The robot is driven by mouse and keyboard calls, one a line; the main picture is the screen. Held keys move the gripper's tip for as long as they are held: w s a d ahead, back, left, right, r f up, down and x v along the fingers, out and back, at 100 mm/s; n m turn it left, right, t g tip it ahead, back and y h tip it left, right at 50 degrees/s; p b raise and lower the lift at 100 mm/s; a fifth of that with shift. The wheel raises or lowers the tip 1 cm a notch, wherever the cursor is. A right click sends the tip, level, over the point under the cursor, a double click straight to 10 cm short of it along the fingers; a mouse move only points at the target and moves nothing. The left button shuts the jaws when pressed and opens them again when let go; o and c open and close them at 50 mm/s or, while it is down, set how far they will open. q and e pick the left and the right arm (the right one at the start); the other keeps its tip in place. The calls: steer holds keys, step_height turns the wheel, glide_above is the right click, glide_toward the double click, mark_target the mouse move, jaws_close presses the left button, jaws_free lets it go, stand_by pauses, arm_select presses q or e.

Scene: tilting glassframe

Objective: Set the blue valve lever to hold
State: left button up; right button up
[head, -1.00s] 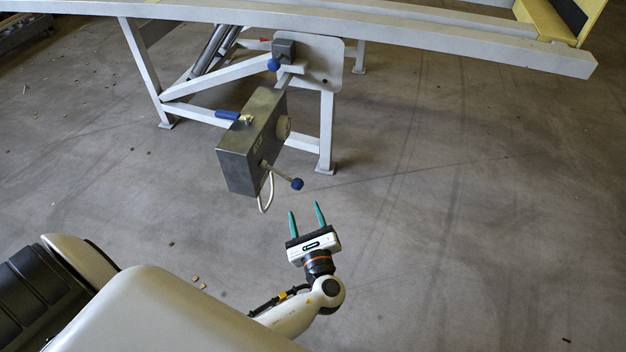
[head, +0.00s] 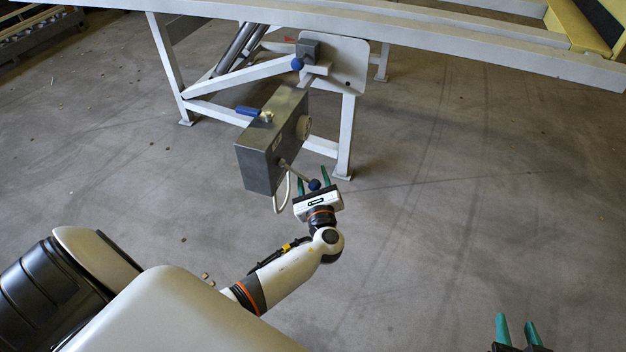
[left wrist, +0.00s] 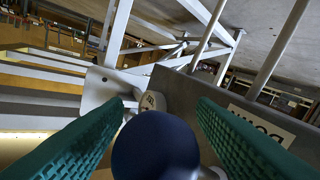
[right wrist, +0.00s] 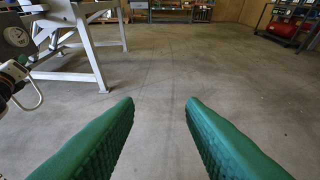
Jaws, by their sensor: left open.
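The blue valve lever (head: 248,110) lies on a brass valve (head: 266,116) on top of the grey metal box (head: 258,165). A separate rod with a dark blue ball knob (head: 314,184) sticks out of the box's lower front. My left gripper (head: 312,177) is open, with its green fingers on either side of this knob. In the left wrist view the knob (left wrist: 156,148) sits between the fingers, and I cannot tell whether they touch it. My right gripper (head: 516,324) is open and empty at the bottom right, far from the box.
A white steel frame (head: 345,140) with a long beam (head: 430,38) stands behind the box. A pale cable (head: 277,203) hangs below the box. The floor on the right is clear.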

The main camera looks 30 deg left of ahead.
arm_select(q)
jaws_close()
arm_select(e)
steer(key=shift+s, duration=0.1)
